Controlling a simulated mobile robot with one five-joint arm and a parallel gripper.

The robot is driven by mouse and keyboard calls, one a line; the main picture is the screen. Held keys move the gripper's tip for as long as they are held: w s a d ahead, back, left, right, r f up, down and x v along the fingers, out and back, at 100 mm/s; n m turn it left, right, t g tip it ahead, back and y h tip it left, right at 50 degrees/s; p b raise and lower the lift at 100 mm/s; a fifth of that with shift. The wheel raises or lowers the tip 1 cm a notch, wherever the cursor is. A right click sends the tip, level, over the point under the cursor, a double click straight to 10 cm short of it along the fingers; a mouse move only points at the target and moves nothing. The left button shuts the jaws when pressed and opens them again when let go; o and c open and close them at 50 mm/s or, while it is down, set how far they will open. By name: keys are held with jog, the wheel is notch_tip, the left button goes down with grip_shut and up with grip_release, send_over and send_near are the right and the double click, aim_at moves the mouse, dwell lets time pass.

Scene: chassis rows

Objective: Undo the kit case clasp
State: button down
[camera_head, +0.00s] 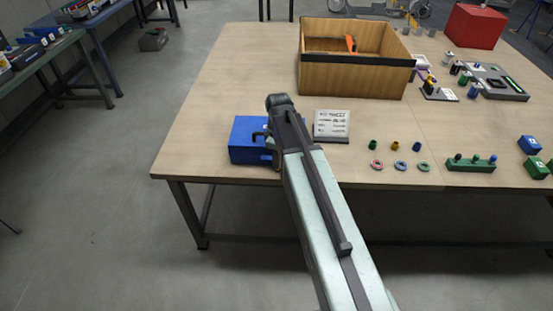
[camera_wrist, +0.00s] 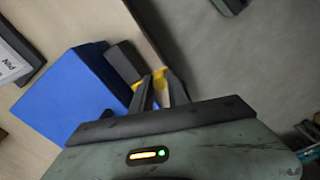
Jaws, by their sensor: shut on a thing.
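The blue kit case (camera_head: 246,138) sits near the front left edge of the table. It also shows in the wrist view as a blue block (camera_wrist: 68,100). A dark grey clasp (camera_wrist: 124,62) sticks out at the case's side. My gripper (camera_wrist: 150,82) has yellow-marked fingers and is shut on the clasp beside the case. The fingertips are partly hidden, so the exact grip on the clasp is unclear. In the head view my arm covers the right end of the case and most of the gripper.
A printed sign (camera_head: 332,124) stands just right of my arm. Several small coloured pegs and rings lie beyond it, near a green peg block (camera_head: 470,164). A wooden bin (camera_head: 352,80) stands behind. The floor in front of the table is clear.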

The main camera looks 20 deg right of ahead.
jog(key=shift+s+d+n, duration=0.15)
jog(key=shift+n, duration=0.35)
jog(key=c, duration=1.6)
grip_release()
jog(key=shift+r, duration=0.15)
notch_tip(320, 180, up, 8)
jog(key=p, duration=0.8)
jog(key=shift+f, duration=0.25)
